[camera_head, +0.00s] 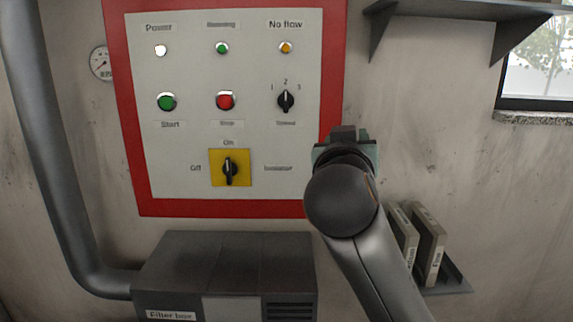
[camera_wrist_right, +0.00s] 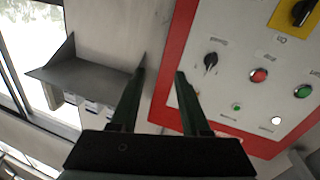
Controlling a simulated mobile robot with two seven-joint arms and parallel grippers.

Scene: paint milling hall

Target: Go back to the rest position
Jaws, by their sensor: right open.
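My right arm comes in from the lower right in the head view, and its gripper (camera_head: 345,140) is in front of the right edge of the red-framed control panel (camera_head: 120,120). In the right wrist view the gripper (camera_wrist_right: 162,72) has its two fingers apart, with nothing between them. The panel (camera_wrist_right: 225,60) lies to the right in that view. It carries a yellow isolator switch (camera_head: 230,168) with its handle upright towards On, a speed knob (camera_head: 285,101) with its handle upright towards 2, a green start button (camera_head: 166,101) and a red stop button (camera_head: 225,100). My left gripper is not in view.
A dark filter box (camera_head: 225,265) stands below the panel, with a grey pipe (camera_head: 45,150) at the left. A wall shelf (camera_head: 455,10) is at upper right beside a window (camera_head: 540,70). Binders (camera_head: 430,245) stand on a lower shelf. The wall between the shelves is clear.

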